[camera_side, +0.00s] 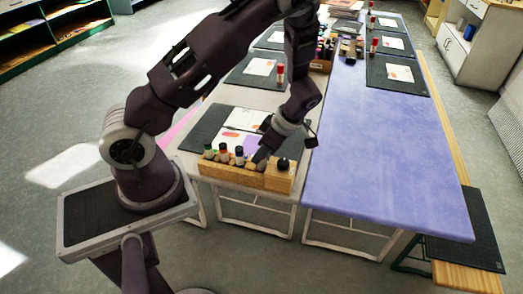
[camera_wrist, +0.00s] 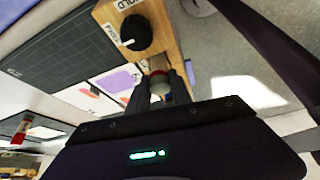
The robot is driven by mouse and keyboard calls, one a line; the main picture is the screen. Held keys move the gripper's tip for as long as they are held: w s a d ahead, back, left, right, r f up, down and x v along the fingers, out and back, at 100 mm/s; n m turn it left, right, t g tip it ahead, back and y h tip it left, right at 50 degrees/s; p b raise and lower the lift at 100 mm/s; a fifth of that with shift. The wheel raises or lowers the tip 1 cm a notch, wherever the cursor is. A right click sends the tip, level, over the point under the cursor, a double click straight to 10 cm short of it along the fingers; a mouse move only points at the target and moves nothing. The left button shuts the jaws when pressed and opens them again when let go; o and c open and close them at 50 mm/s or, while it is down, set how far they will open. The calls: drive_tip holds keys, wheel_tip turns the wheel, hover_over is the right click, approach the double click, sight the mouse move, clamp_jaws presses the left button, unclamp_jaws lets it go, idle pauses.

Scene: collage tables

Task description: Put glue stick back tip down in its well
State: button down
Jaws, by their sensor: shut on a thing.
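My gripper (camera_side: 262,158) is low over the right part of the wooden block (camera_side: 225,170), at the near edge of the pale table. In the wrist view my gripper (camera_wrist: 162,92) is shut on the glue stick (camera_wrist: 158,77), whose pale and reddish end shows between the fingers. The glue stick is close to the wooden block (camera_wrist: 174,36). Its well and its tip are hidden, so I cannot tell whether it is inside the well or just above it.
Several small capped bottles (camera_side: 223,153) stand in the block left of my gripper. A black knob (camera_side: 283,163) is at the block's right end; it also shows in the wrist view (camera_wrist: 136,32). Behind lie a dark mat (camera_side: 204,137) and papers. The blue table (camera_side: 375,150) is clear nearby.

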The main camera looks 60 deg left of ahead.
drive_tip(key=shift+f, duration=0.25)
drive_tip(key=c, duration=1.1)
unclamp_jaws()
drive_tip(key=shift+r, duration=3.8)
